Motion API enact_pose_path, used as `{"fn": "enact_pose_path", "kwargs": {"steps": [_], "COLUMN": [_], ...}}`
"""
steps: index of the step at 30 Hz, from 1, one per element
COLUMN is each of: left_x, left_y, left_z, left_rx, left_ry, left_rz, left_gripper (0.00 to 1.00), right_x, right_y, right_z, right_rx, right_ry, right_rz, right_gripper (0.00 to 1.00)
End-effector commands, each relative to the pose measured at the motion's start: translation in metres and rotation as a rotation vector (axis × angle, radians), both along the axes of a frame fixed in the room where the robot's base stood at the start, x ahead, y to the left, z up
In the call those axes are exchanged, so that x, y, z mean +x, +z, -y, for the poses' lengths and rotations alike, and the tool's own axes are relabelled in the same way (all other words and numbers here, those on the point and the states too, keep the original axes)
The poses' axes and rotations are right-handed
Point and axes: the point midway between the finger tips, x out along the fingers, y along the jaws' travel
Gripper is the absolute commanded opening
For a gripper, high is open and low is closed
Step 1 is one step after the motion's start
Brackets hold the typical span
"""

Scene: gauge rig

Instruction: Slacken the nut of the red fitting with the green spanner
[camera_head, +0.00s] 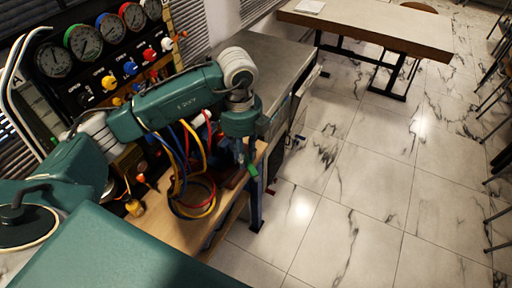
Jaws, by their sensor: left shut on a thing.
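My left arm reaches across the gauge rig, and its left gripper (249,156) points down near the right edge of the wooden bench. It is shut on a small green thing, probably the green spanner (253,171), whose lower end shows below the fingers. The rest of the spanner is hidden by the gripper. A red fitting (149,54) shows on the dark panel, to the left of and behind the gripper, well apart from it. I cannot make out its nut. My right gripper is not in view.
Several round gauges (82,41) line the panel top, with yellow and blue fittings below. Coiled red, blue and yellow hoses (196,208) hang over the wooden bench (150,224), left of the gripper. A grey cabinet (283,58) stands behind.

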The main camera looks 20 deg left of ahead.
Motion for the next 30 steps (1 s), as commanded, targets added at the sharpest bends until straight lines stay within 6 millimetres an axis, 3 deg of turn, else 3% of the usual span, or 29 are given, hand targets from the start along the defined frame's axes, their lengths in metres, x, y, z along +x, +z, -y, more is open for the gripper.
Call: {"fn": "enact_pose_path", "kwargs": {"steps": [3, 5, 12, 15, 24, 30], "left_x": [-0.001, -0.001, 0.0, 0.001, 0.006, 0.008], "left_y": [0.0, -0.001, -0.004, -0.01, -0.029, -0.036], "left_z": [-0.004, -0.004, -0.004, -0.006, -0.013, -0.017], "left_rx": [0.003, 0.004, 0.003, 0.003, 0.002, 0.002], "left_ry": [0.001, 0.001, 0.001, 0.001, 0.002, 0.001], "left_rz": [0.001, 0.002, 0.001, 0.001, 0.002, 0.002], "left_gripper": [0.0, 0.0, 0.0, 0.0, 0.0, 0.0], "right_x": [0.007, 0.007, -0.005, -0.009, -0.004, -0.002], "right_y": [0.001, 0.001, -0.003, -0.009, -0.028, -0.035], "right_z": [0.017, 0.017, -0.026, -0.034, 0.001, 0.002], "right_rx": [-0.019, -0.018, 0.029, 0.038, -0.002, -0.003], "right_ry": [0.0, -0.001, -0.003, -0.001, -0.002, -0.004], "right_rz": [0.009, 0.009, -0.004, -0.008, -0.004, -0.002], "right_gripper": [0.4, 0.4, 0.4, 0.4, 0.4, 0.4]}}
